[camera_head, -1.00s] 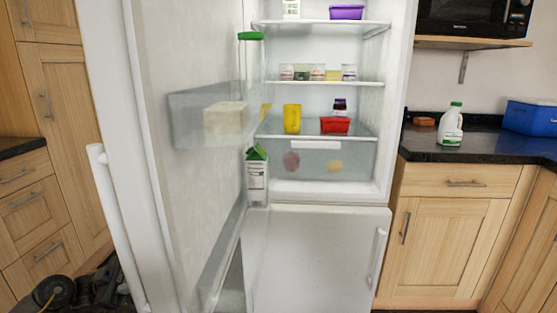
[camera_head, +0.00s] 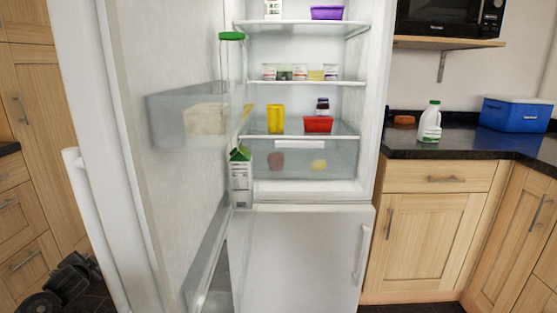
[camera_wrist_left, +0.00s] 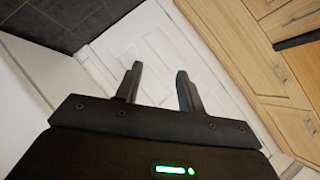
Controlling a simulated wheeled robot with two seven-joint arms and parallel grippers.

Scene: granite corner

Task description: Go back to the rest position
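My left gripper (camera_wrist_left: 159,82) shows in the left wrist view. Its two dark fingers are apart with nothing between them. Behind them are a white panelled surface (camera_wrist_left: 155,45) and wooden cabinet fronts (camera_wrist_left: 235,50). In the head view neither gripper can be made out. Dark parts at the bottom left (camera_head: 65,285) look like part of my own arm. My right gripper is in no view.
A tall fridge stands open ahead, its door (camera_head: 160,100) swung out to the left. Food tubs and cartons fill its shelves (camera_head: 300,83). A milk bottle (camera_head: 430,122) and a blue cool box (camera_head: 514,115) stand on the dark worktop (camera_head: 462,148) at right.

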